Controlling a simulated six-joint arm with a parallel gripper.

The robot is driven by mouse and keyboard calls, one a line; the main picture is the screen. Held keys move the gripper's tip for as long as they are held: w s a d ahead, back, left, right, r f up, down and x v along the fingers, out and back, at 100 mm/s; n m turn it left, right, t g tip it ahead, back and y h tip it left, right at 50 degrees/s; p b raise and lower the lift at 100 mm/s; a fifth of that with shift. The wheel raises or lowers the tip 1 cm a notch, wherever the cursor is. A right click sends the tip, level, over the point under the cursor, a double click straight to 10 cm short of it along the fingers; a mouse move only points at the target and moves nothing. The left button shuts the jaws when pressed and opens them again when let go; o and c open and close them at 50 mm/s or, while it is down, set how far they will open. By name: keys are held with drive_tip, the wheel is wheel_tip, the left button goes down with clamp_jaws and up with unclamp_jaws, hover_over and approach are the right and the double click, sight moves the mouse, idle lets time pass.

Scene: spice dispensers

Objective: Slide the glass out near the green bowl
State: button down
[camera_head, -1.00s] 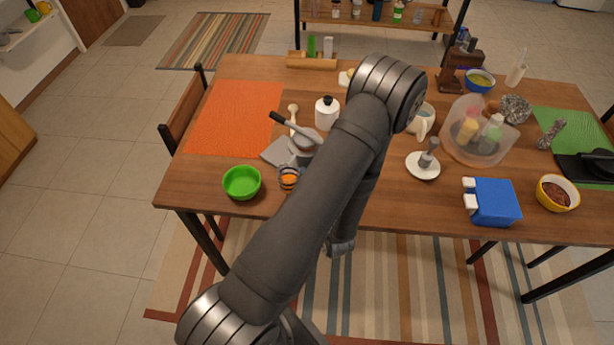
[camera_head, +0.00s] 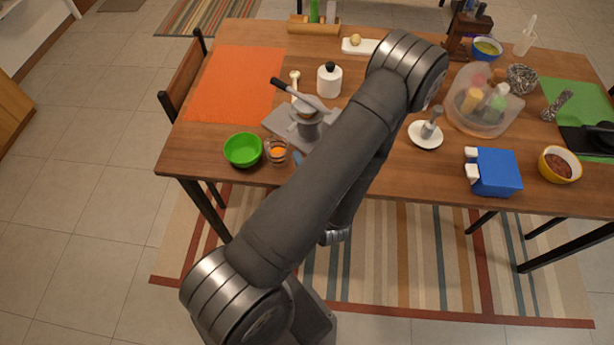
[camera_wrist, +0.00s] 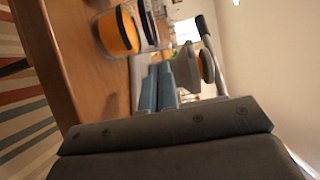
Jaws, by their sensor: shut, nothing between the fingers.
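The clear glass (camera_head: 276,153) with orange contents stands on the wooden table just right of the green bowl (camera_head: 243,150), very close to it; I cannot tell whether they touch. The grey press (camera_head: 308,125) with a raised black-handled lever stands behind and right of the glass. My gripper (camera_head: 298,158) is mostly hidden behind my arm; only a bluish fingertip shows, right of the glass. In the wrist view my blue-grey fingers (camera_wrist: 157,88) are together and empty. The glass (camera_wrist: 117,32) shows apart from them, near the top.
A white bottle (camera_head: 329,82) stands behind the press. An orange mat (camera_head: 235,85) lies behind the bowl. A white saucer (camera_head: 425,135) and a blue box (camera_head: 495,172) are to the right. The table's front edge is close to bowl and glass.

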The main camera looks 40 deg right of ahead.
drive_tip(key=v, duration=0.7)
drive_tip(key=shift+s, duration=0.1)
idle(0.4)
drive_tip(key=shift+x, duration=5.05)
